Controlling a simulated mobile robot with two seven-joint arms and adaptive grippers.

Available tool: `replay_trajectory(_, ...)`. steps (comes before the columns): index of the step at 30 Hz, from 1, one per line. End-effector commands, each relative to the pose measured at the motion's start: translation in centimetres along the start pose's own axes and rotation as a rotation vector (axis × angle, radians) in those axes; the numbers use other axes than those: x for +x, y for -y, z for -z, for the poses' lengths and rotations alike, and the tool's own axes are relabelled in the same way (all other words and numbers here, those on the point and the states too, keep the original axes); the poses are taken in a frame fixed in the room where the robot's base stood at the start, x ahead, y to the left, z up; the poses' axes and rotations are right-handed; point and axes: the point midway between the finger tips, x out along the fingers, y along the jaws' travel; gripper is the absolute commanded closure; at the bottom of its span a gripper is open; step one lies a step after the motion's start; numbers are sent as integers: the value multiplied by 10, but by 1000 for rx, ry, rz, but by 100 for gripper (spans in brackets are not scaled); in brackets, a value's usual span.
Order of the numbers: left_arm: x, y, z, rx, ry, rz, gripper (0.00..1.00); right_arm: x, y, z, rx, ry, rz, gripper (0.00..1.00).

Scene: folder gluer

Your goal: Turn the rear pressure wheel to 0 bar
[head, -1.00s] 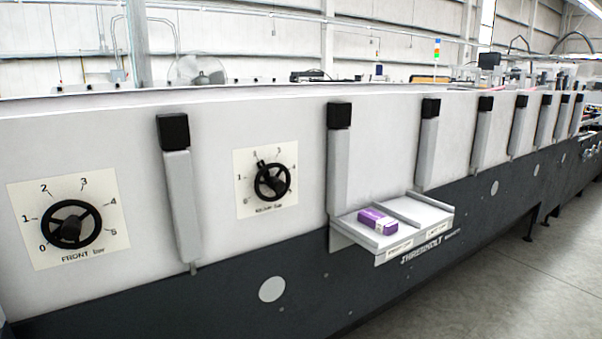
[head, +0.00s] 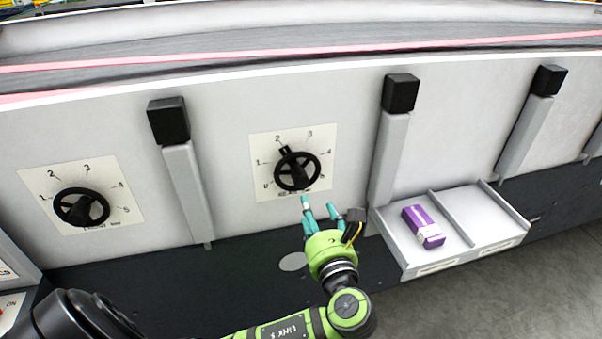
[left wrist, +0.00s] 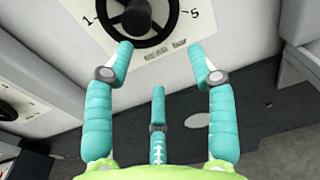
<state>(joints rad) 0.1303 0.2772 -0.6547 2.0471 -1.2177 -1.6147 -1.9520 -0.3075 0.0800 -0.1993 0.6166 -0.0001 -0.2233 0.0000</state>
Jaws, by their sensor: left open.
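The rear pressure wheel (head: 297,170) is a black spoked handwheel on a white dial plate (head: 262,141) on the machine's pale side panel. Its dark knob at the rim stands near the 2 mark. The plate's lower lettering is partly covered. My left gripper (head: 322,207) has three teal fingers on a green hand. It is open and empty, with its fingertips just below the wheel and apart from it. In the left wrist view the wheel (left wrist: 168,34) shows at the top, cut off by the frame, beyond the spread fingers (left wrist: 160,62). My right gripper is not in view.
The front wheel (head: 82,207) is on a similar plate to the left. Grey posts with black caps (head: 168,121) stick out on both sides of the rear wheel. A shelf (head: 481,211) at right holds a purple box (head: 423,226). The panel around the rear dial is clear.

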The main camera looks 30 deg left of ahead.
Motion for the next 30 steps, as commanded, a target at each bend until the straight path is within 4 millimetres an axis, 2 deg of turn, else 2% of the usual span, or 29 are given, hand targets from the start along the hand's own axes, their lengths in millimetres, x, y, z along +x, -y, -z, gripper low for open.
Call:
replay_trajectory(1, -3, -5, -20, 7, 22, -16, 44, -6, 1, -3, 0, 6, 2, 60)
replay_trajectory(3, -5, -10, -32, 21, 40, -35, 44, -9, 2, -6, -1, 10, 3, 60)
replay_trajectory(6, 2, -13, -37, 28, 49, -45, 44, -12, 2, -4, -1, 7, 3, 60)
replay_trajectory(15, 47, -15, -38, 30, 46, -44, 44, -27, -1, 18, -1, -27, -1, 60)
replay_trajectory(18, 57, -15, -38, 28, 45, -42, 44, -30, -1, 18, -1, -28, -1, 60)
replay_trajectory(29, 63, -15, -36, 26, 43, -41, 44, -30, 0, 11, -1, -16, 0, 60)
replay_trajectory(30, 63, -15, -36, 26, 43, -41, 60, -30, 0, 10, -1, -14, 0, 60)
